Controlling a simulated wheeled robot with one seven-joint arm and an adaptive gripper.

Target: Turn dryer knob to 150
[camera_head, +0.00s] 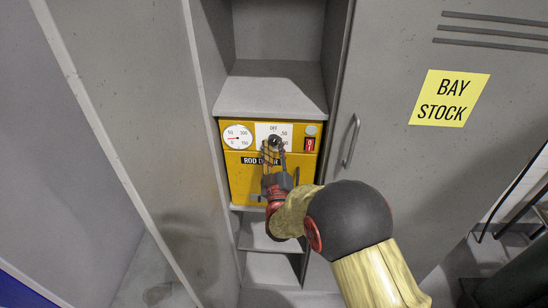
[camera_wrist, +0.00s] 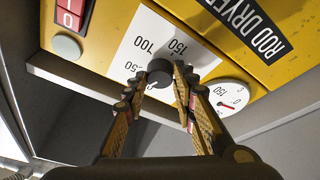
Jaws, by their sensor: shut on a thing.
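The yellow rod dryer (camera_head: 240,180) sits in the open locker bay. My gripper (camera_head: 274,153) reaches the knob from the front and below. Its two fingers (camera_wrist: 166,82) are closed on the knob's sides. I cannot make out the knob's pointer, so its setting is unclear. The fingers hide part of the scale.
A round gauge (camera_head: 238,137) is left of the knob; a red switch (camera_head: 309,144) is to the right. A grey shelf (camera_head: 270,97) lies above the dryer. A locker door with a handle (camera_head: 351,140) and yellow BAY STOCK sign (camera_head: 452,98) stands at right.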

